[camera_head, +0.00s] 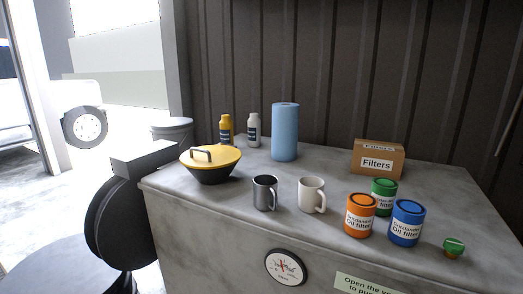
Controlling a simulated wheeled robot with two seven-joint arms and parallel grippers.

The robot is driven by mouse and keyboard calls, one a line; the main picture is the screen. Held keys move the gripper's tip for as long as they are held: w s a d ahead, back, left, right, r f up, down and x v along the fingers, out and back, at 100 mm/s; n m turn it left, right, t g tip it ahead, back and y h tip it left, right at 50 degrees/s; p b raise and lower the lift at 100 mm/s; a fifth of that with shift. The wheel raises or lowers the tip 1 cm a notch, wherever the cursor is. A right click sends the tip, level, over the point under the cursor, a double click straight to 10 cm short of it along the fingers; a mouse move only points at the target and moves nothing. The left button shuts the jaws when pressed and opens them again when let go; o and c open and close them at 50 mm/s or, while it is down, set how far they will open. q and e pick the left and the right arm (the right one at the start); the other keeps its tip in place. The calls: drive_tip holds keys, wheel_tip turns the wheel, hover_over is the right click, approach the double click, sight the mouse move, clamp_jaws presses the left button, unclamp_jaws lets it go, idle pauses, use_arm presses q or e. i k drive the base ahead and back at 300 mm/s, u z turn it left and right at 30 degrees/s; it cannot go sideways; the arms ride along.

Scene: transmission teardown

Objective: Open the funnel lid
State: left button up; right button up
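The funnel (210,175) is a wide black bowl shape at the back left of the grey worktop. Its yellow lid (225,160) sits on top and covers the opening. Neither of my grippers shows in the head view, and nothing touches the lid or the handle.
A grey mug (265,193) and a white mug (311,195) stand right of the funnel. Behind are a yellow bottle (226,131), a white bottle (253,130) and a blue roll (285,132). Oil filter cans (360,216) and a Filters box (377,160) stand at right.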

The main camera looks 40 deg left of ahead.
sight(208, 157)
drive_tip(key=u, duration=2.15)
drive_tip(key=i, duration=0.75)
drive_tip(key=z, duration=0.35)
